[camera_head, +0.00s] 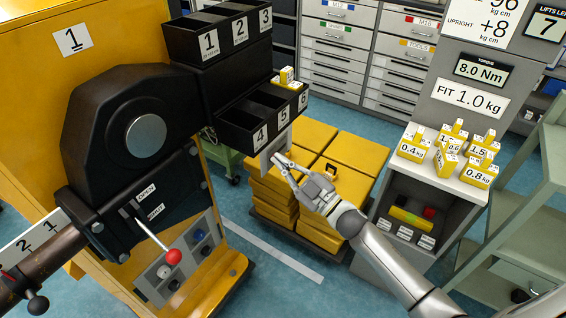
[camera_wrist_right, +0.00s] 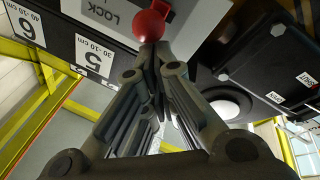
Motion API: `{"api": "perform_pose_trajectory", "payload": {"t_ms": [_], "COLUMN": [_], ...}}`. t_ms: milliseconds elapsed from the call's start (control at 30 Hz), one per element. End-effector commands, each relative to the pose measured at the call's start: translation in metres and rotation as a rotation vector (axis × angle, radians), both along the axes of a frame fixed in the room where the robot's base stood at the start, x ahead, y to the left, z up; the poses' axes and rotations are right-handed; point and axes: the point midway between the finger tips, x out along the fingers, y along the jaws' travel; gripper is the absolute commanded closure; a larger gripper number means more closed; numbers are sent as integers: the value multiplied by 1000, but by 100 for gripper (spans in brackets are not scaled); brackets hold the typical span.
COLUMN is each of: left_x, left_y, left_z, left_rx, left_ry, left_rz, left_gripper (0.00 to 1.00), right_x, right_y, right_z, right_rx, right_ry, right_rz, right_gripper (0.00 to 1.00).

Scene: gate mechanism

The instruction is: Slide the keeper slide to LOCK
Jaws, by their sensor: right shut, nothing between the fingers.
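A red ball knob (camera_wrist_right: 150,25) shows at the top of the right wrist view, on a light grey plate (camera_wrist_right: 118,14) marked LOCK. I take it to be the keeper slide's knob. My right gripper (camera_wrist_right: 155,55) is shut and empty, its fingertips just below the knob; I cannot tell whether they touch it. In the head view the right gripper (camera_head: 277,160) reaches up to a grey plate (camera_head: 272,149) under the black bins, and no knob can be made out there. The left gripper is not in view.
Black numbered bins (camera_head: 262,110) hang just above the right gripper. A yellow machine (camera_head: 45,140) stands left, with a red-tipped lever (camera_head: 173,257) near OPEN and SHUT labels. Stacked yellow blocks (camera_head: 345,150) lie behind the gripper. A grey stand with yellow weights (camera_head: 440,180) is right.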

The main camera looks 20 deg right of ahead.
Motion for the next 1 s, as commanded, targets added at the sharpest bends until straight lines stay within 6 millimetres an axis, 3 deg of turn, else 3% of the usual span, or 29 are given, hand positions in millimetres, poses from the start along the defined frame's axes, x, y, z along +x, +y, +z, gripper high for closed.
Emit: {"api": "perform_pose_trajectory", "payload": {"t_ms": [400, 800, 1000], "left_x": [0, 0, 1], "left_y": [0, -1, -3], "left_z": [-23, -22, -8], "left_rx": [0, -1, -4], "left_ry": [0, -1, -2], "left_rz": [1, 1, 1], "left_gripper": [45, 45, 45], "right_x": [35, 36, 39], "right_y": [-44, -47, -44], "right_z": [-3, 0, 17], "right_rx": [-3, -1, -1], "right_ry": [1, 3, 1], "right_rz": [-1, -2, -2], "right_gripper": [100, 100, 100]}}
